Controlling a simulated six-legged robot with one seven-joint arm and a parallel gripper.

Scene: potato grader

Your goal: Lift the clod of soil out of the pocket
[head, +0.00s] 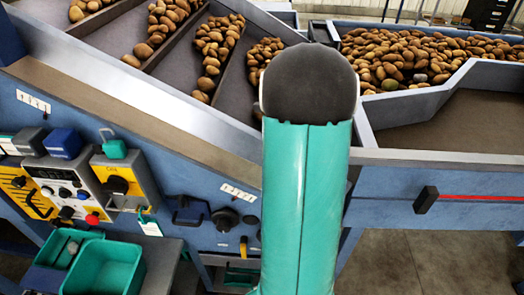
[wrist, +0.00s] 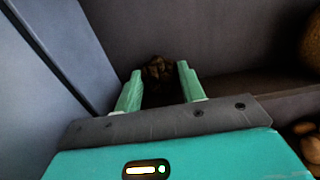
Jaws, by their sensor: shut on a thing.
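In the wrist view my gripper (wrist: 160,78) is shut on a dark brown, crumbly lump, the clod of soil (wrist: 158,68). The clod sits between the two green fingertips. A dark grey wall and floor of the pocket (wrist: 215,45) surround it. I cannot tell whether the clod touches the pocket's surface. In the head view my green arm with its dark rounded joint stands in front of the grader and hides the gripper and the clod.
Potatoes (wrist: 312,148) lie at the right edge of the wrist view, beyond a low ledge. A blue side wall (wrist: 45,70) rises at left. In the head view, several potato lanes (head: 212,50) and a full potato bin (head: 410,58) flank my arm. A control panel (head: 75,190) is at left.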

